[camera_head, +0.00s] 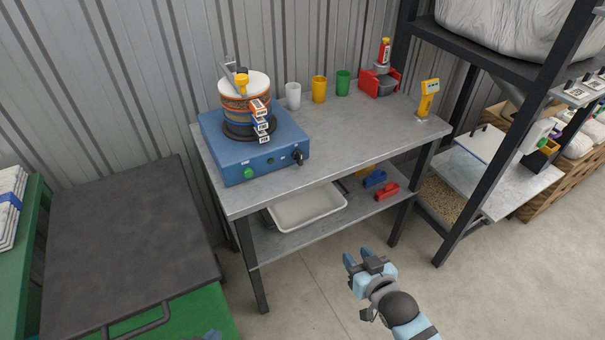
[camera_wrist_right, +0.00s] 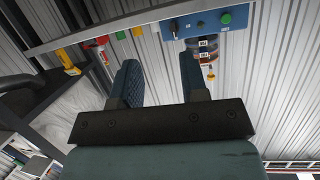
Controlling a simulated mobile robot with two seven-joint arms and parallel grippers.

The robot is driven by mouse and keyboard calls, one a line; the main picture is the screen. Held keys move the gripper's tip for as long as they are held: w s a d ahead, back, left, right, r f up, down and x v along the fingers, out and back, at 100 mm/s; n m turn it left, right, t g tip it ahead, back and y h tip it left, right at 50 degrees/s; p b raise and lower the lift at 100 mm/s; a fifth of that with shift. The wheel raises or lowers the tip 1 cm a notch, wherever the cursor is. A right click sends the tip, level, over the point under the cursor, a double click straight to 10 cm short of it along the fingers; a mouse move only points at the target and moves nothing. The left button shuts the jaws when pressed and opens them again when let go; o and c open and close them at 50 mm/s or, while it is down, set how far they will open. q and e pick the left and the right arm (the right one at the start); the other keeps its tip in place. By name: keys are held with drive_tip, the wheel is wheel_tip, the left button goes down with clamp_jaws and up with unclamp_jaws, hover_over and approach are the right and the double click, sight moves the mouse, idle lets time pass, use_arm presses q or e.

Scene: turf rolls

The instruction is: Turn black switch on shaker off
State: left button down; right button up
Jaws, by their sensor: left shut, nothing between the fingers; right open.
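The blue shaker (camera_head: 225,155) sits on the grey table's left end, with stacked sieves (camera_head: 240,100) on top. Its black switch (camera_head: 298,156) is at the right of the front panel; its on or off position is too small to tell. A green button (camera_head: 249,173) is at the panel's left. The right wrist view shows the shaker (camera_wrist_right: 203,24) upside down, with the black switch (camera_wrist_right: 174,29). My right gripper (camera_head: 358,255) is open and empty, in front of and below the table, apart from the switch. Only a bit of my left gripper (camera_head: 212,335) shows at the bottom edge.
The table (camera_head: 345,140) also holds white, yellow and green cups (camera_head: 319,89), a red device (camera_head: 380,82) and a yellow handheld device (camera_head: 428,98). A white tray (camera_head: 308,207) lies on its lower shelf. A dark-lidded green chest (camera_head: 130,240) stands left. The floor before the table is clear.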

drive_tip(key=w+a+r+n+t+y+b, duration=0.15)
drive_tip(key=w+a+b, duration=0.25)
drive_tip(key=w+b, duration=0.55)
drive_tip(key=y, duration=0.2)
approach(301, 156)
drive_tip(key=shift+n+t+h, duration=0.25)
drive_tip(key=shift+t, duration=0.3)
drive_tip(key=x, duration=0.2)
drive_tip(key=b+x, duration=0.1)
drive_tip(key=x, duration=0.2)
drive_tip(key=b+x, duration=0.1)
drive_tip(key=x, duration=0.2)
drive_tip(key=shift+s+a+f, duration=0.15)
drive_tip(key=shift+f, duration=0.25)
drive_tip(key=shift+w+a, duration=0.3)
drive_tip(key=shift+w, duration=0.3)
drive_tip(key=shift+c, duration=0.4)
clamp_jaws()
